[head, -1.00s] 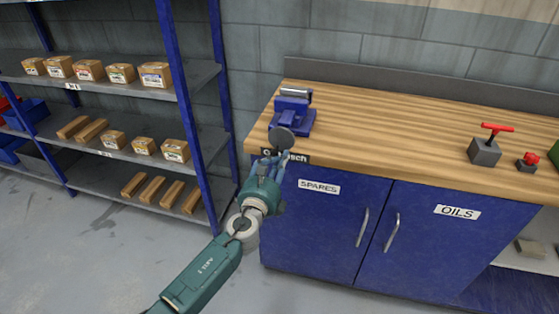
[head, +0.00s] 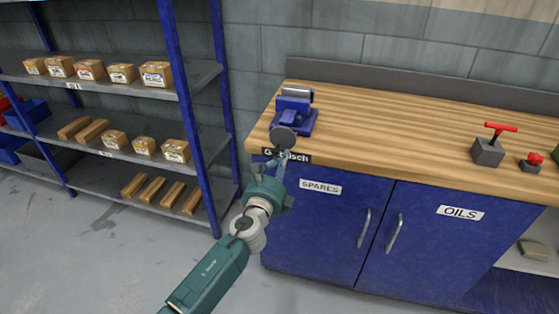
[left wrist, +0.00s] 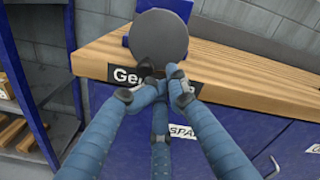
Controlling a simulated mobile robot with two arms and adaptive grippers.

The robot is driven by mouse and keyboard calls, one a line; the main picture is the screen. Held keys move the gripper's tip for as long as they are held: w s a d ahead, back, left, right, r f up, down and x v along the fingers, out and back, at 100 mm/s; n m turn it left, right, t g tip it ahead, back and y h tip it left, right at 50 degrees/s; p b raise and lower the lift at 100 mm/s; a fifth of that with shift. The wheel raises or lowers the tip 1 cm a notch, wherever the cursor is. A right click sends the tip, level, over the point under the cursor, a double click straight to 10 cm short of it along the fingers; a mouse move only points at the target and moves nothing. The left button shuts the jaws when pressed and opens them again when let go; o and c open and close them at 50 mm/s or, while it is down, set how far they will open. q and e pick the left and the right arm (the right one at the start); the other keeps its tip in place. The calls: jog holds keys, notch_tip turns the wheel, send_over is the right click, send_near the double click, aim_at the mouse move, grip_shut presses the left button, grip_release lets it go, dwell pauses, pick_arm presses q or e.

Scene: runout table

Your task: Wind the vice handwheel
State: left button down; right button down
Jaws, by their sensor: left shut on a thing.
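The blue vice (head: 294,112) stands on the left end of the wooden workbench. Its handwheel, a dark grey disc (head: 283,138), faces out over the front edge of the bench. The handwheel fills the upper middle of the left wrist view (left wrist: 160,48). My left gripper (head: 277,160) is at the lower rim of the handwheel, in front of the bench edge. In the left wrist view its blue jointed fingers (left wrist: 154,90) are closed together just below the disc. They are shut on the handwheel at its lower part; the exact contact is partly hidden. My right gripper is out of view.
The wooden benchtop (head: 400,130) is mostly clear. A grey block with a red T-handle (head: 490,148) and a small red-knobbed block (head: 531,162) stand at right. Blue cupboards (head: 320,225) are below. A shelf rack with boxes (head: 120,74) stands at left.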

pick_arm(q)
jog(key=n, duration=0.2)
jog(key=d+n, duration=0.1)
jog(key=shift+s+r+n+b, duration=0.15)
jog(key=shift+r+n+b, duration=0.1)
jog(key=shift+n+b, duration=0.05)
jog(key=shift+d+r+n, duration=0.1)
jog(key=shift+n, duration=0.6)
jog(key=shift+s+d+r+n, duration=0.15)
jog(key=shift+d+r+n, duration=0.1)
jog(key=shift+n, duration=0.75)
jog(key=shift+d+r+n, duration=0.1)
jog(key=shift+r+n, duration=0.15)
jog(key=shift+n, duration=0.6)
jog(key=shift+d+r+n, duration=0.1)
jog(key=shift+r+n, duration=0.1)
jog(key=shift+n, duration=0.65)
jog(key=shift+r+n, duration=0.45)
jog(key=shift+n, duration=0.65)
jog(key=shift+s+d+r+n+p, duration=0.1)
jog(key=shift+s+d+n+p, duration=0.15)
jog(key=shift+n, duration=0.35)
jog(key=shift+w, duration=0.15)
